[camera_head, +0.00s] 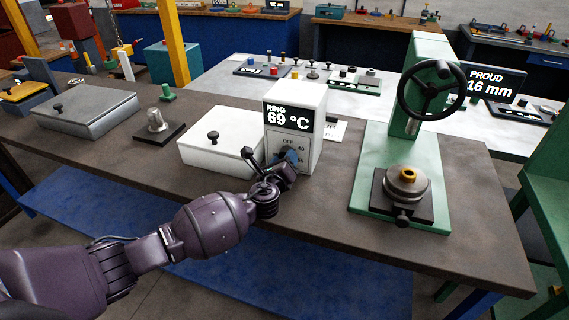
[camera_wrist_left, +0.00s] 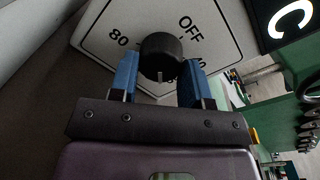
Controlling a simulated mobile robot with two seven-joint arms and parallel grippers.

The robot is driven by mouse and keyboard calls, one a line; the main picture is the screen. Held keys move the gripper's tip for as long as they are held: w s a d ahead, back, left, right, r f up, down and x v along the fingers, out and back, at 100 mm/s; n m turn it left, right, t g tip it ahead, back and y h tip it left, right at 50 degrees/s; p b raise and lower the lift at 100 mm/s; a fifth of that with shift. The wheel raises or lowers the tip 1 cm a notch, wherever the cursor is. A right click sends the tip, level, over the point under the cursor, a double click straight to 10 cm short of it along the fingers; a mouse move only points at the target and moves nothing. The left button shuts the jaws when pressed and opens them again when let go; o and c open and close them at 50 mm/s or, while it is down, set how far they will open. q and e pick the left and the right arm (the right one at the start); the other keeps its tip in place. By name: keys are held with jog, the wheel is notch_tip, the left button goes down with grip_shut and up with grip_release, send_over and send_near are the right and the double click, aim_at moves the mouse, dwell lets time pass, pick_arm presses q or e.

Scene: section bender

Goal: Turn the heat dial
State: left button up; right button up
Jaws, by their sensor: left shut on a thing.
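The heat dial (camera_wrist_left: 160,55) is a round black knob on a white panel marked OFF and 80. A light line on the knob points down, toward my gripper, in the left wrist view. My left gripper (camera_wrist_left: 158,80) has its two blue fingers on either side of the knob, shut on it. In the head view, my left gripper (camera_head: 282,164) is at the front of the white heater box (camera_head: 308,98) and largely hides the dial. The heater's display (camera_head: 288,117) reads RING 69 °C. My right gripper is not in view.
A white lidded box (camera_head: 195,150) stands left of the heater. A green press (camera_head: 375,185) with a black handwheel (camera_head: 431,90) stands to the right. A grey lidded box (camera_head: 88,112) and a dark block with a metal post (camera_head: 156,122) are farther left. The bench front is mostly clear.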

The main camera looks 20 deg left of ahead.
pick_arm(q)
jog(key=n, duration=0.2)
jog(key=shift+f+n+b, duration=0.1)
jog(key=shift+n+b, duration=0.25)
jog(key=shift+n, duration=0.05)
jog(key=shift+n+h, duration=0.4)
jog(key=shift+n, duration=0.4)
jog(key=n, duration=0.2)
jog(key=shift+n+b, duration=0.3)
jog(key=shift+b, duration=0.05)
jog(key=n, duration=0.3)
jog(key=shift+r+h, duration=0.2)
jog(key=shift+h, duration=0.1)
jog(key=shift+n, duration=0.4)
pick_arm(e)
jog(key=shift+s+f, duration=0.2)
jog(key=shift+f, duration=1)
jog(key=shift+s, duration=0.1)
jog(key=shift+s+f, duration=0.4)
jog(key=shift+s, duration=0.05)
